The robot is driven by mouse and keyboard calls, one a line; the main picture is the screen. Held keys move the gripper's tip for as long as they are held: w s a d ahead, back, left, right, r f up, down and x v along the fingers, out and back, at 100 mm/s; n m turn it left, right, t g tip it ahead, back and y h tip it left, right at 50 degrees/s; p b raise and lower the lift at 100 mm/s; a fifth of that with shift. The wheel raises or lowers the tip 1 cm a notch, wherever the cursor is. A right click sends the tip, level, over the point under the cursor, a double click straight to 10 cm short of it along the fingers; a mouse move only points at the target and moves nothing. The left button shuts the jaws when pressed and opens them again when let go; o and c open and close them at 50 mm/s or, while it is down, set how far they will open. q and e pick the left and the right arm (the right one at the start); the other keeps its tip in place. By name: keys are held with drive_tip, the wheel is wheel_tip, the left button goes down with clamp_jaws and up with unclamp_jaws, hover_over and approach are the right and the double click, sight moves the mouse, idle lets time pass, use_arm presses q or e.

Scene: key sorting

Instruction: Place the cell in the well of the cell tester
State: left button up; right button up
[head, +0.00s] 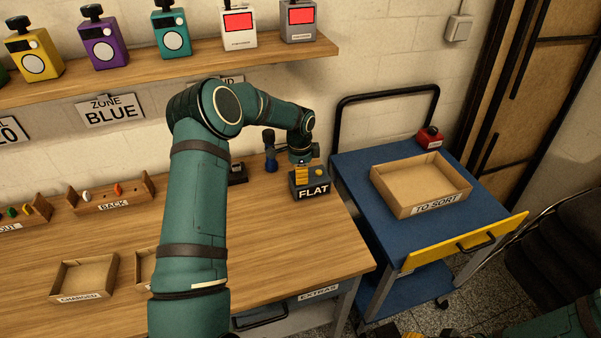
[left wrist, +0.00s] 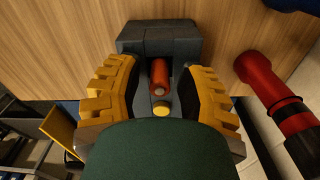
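The cell tester (head: 311,185) is a dark block on the table's right end, with a front panel reading FLAT and a yellow button (left wrist: 161,109). In the left wrist view, the tester (left wrist: 135,40) has a groove, and the orange-red cell (left wrist: 160,78) lies in it. My left gripper (head: 304,168) is right over the tester. Its yellow fingers (left wrist: 160,92) stand apart on both sides of the cell, with gaps showing. The cell cannot be made out in the head view. Only a scrap of what may be my right gripper (head: 412,335) shows at the bottom edge.
A blue cart (head: 352,180) with a TO SORT tray (head: 420,205) stands to the right. A dark blue upright thing (head: 270,152) stands left of the tester. A red and black thing (left wrist: 262,85) is beside the right finger. Small trays (head: 84,278) lie at front left.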

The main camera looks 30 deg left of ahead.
use_arm(q)
wheel_tip(320, 180, up, 12)
drive_tip(key=p, duration=0.1)
drive_tip(key=shift+r+p, duration=0.15)
drive_tip(key=shift+p, duration=0.15)
idle(0.3)
drive_tip(key=shift+s, duration=0.15)
idle(0.4)
